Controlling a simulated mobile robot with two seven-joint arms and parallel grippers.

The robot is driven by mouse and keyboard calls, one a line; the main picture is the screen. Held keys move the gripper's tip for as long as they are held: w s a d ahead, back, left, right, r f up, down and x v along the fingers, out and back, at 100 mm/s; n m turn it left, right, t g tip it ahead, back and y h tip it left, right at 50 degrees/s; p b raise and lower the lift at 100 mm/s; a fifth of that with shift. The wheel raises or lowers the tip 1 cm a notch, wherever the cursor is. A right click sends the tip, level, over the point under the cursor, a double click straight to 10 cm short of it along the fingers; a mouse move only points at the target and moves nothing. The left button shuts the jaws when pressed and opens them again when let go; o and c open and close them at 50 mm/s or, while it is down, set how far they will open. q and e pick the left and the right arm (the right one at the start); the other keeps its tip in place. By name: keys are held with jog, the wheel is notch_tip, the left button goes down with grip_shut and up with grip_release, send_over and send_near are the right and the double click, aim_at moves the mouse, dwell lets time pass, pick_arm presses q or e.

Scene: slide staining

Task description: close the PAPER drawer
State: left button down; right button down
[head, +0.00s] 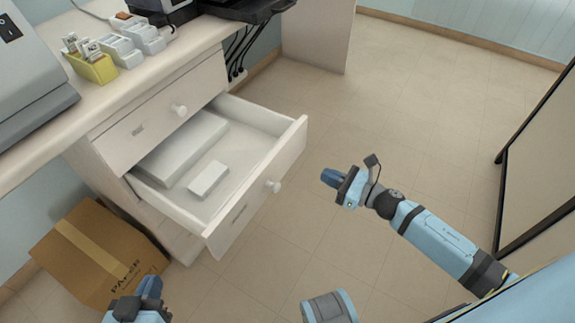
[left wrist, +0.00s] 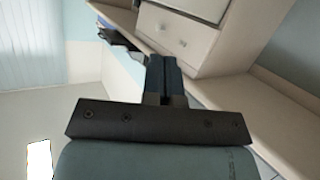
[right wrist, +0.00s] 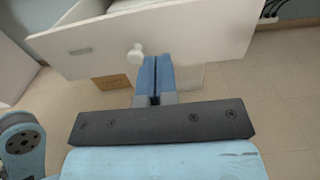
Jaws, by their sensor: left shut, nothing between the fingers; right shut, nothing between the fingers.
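A white drawer (head: 262,205) stands pulled far out of the cabinet under the counter. Its round knob (head: 273,186) sits on the front panel, and its label is too small to read. It holds a large white block (head: 188,148) and a small white box (head: 208,179). My right gripper (head: 330,178) is shut and empty, a little in front of the panel and apart from it. In the right wrist view its fingers (right wrist: 158,72) point at the panel, beside the knob (right wrist: 135,54). My left gripper (head: 150,288) is shut and empty, low at the left near a carton.
A closed drawer (head: 155,122) is above the open one. The brown carton (head: 95,255) stands on the floor at left. The counter (head: 100,100) carries a yellow rack (head: 92,68) and white holders (head: 122,50). Floor to the right is clear up to a dark-framed panel (head: 535,160).

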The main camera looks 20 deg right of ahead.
aim_at(278, 153)
jog(key=x, duration=1.2)
jog(key=shift+w+a+b, duration=0.1)
jog(key=shift+w+b, duration=0.05)
jog(key=shift+b, duration=0.2)
jog(key=shift+w+a, duration=0.25)
pick_arm(q)
jog(key=shift+w+d+r+t, duration=0.15)
jog(key=shift+d+r+t, duration=0.05)
jog(key=shift+r, duration=0.2)
jog(key=shift+w+d+r+t, duration=0.15)
jog(key=shift+r+t, duration=0.05)
jog(key=shift+r, duration=0.15)
jog(key=shift+w+r, duration=0.1)
pick_arm(e)
jog(key=shift+w, duration=0.1)
